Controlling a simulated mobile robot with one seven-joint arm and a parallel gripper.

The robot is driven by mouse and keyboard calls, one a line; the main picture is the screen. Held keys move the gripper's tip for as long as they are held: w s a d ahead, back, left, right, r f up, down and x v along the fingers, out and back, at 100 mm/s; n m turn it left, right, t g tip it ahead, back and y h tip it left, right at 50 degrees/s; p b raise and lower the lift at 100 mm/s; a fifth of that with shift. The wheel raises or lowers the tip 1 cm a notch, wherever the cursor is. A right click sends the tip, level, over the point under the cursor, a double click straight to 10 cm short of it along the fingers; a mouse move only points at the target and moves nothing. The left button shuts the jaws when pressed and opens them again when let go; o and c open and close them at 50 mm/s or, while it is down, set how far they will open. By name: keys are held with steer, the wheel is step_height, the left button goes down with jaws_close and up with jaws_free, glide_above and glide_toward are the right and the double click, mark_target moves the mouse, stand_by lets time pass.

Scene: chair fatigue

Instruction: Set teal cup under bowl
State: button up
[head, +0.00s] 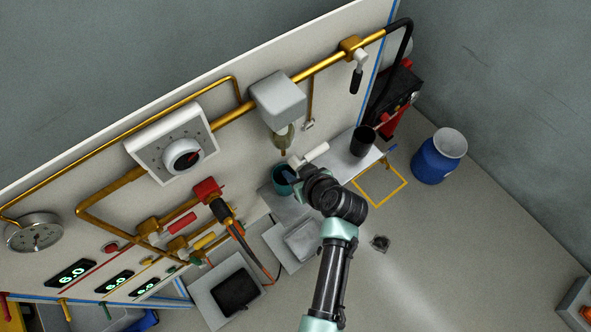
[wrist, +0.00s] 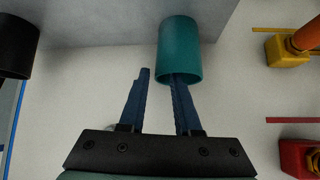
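The teal cup (head: 284,179) stands on the grey ledge by the panel, a little below a cloudy bowl-like piece (head: 283,137) that hangs under a grey box. The teal cup also shows at the top of the wrist view (wrist: 180,48). My gripper (head: 296,171) is at the cup's right side. In the wrist view my gripper (wrist: 158,75) is open. One blue finger is outside the cup at its left. The tip of the other is hidden by the cup at its rim; I cannot tell whether either finger touches it.
A black cup (head: 363,141) stands on the ledge to the right and shows in the wrist view (wrist: 17,47). A yellow square outline (head: 381,186) and a blue bin (head: 438,157) are further right. Pipes and a red valve (head: 207,190) are left of the cup.

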steer(key=shift+r, duration=0.15)
steer(key=v, duration=1.2)
stand_by(0.4)
